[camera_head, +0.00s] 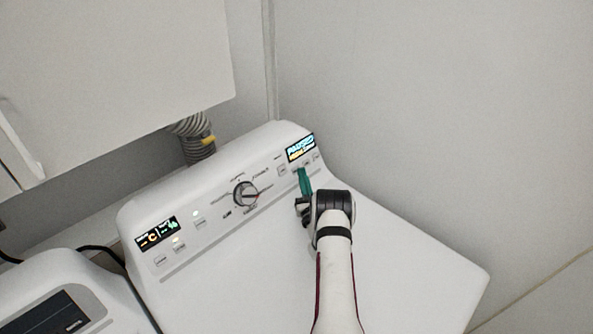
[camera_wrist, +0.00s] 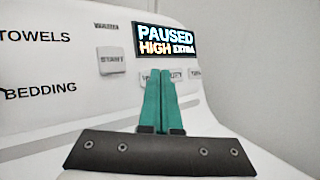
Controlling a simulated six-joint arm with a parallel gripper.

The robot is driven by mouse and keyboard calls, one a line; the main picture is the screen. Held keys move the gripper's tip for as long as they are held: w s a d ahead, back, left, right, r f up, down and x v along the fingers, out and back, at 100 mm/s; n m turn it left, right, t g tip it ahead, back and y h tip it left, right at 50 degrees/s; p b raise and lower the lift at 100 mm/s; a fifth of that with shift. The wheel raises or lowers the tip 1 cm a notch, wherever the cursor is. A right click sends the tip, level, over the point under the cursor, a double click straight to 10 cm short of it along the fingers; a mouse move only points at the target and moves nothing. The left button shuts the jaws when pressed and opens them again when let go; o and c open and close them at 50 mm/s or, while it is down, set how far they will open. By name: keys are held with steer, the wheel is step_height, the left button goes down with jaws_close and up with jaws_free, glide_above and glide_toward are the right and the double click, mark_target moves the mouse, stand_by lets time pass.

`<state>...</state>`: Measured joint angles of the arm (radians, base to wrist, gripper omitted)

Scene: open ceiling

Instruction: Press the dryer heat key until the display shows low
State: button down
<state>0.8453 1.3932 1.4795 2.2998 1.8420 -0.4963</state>
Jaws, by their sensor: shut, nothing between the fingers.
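The white dryer (camera_head: 400,270) has a sloped control panel along its back. Its right display (camera_head: 301,148) is lit. In the wrist view the display (camera_wrist: 165,42) reads PAUSED, with HIGH in yellow and EXTRA beside it. My gripper (camera_head: 304,171) has green fingers held together, with nothing between them. In the wrist view the fingertips (camera_wrist: 160,72) are just below the display, in front of the row of small keys. They hide part of that row; I cannot tell whether they touch a key. A key (camera_wrist: 191,74) shows partly to their right, its label hard to read.
A START key (camera_wrist: 112,61) is left of the display. A dial (camera_head: 245,194) sits mid-panel, and a second display (camera_head: 157,235) is at the left end. A white cabinet (camera_head: 110,60) hangs above left, with a grey hose (camera_head: 197,138) below it. The dryer top is clear.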

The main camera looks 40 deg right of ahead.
steer(key=shift+s+r, duration=0.2)
steer(key=shift+s, duration=0.35)
steer(key=shift+s+r, duration=0.3)
steer(key=shift+s, duration=0.5)
steer(key=shift+s+r, duration=0.3)
steer(key=shift+s, duration=0.45)
steer(key=shift+s+r, duration=0.3)
steer(key=shift+s, duration=0.5)
stand_by(1.5)
steer(key=s, duration=0.1)
steer(key=s+r, duration=0.1)
steer(key=s, duration=0.1)
steer(key=shift+s+r, duration=0.15)
steer(key=shift+s, duration=0.15)
steer(key=w+f, duration=0.3)
steer(key=w, duration=0.5)
steer(key=shift+w, duration=0.2)
stand_by(1.8)
